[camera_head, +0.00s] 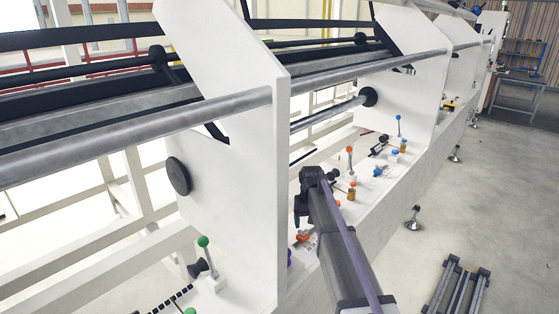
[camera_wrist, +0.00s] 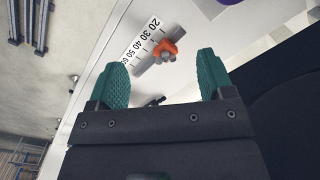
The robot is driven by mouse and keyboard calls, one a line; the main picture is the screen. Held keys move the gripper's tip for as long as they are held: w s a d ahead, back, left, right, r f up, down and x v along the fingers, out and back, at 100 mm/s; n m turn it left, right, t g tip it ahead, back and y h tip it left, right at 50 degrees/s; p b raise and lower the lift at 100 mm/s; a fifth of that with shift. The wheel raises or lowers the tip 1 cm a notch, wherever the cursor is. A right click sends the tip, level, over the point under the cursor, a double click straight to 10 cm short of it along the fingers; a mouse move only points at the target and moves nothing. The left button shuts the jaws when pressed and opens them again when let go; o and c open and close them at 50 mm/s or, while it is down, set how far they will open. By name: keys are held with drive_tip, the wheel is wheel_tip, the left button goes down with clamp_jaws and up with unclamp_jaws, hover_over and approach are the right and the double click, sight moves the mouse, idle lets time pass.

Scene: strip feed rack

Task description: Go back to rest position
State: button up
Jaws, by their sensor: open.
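My gripper (camera_wrist: 162,72) shows in the wrist view with two green ridged fingers spread wide apart. The gap between the fingers holds nothing. Beyond the fingertips lies a graduated scale (camera_wrist: 140,48) with an orange clamp or knob (camera_wrist: 170,48) on it; they look apart from the fingers, though the distance is hard to judge. In the head view my arm reaches from the bottom right toward the white rack ledge, and its end (camera_head: 305,190) is beside the large white upright plate.
The white upright plate (camera_head: 240,150) stands close left of my arm. Long metal bars (camera_head: 120,135) cross the rack. Knobs with orange (camera_head: 349,151), blue (camera_head: 398,118) and green (camera_head: 203,242) heads rise from the ledge. The floor at right is mostly free, except for a dark metal frame (camera_head: 455,288).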

drive_tip(key=s+r+p, duration=0.2)
drive_tip(key=s, duration=1.3)
drive_tip(key=s+r+p, duration=0.2)
drive_tip(key=s+r, duration=0.1)
drive_tip(key=s, duration=1.3)
drive_tip(key=shift+d+r+m+p, duration=0.2)
drive_tip(key=shift+r+m+p, duration=0.1)
drive_tip(key=shift+m+p, duration=0.1)
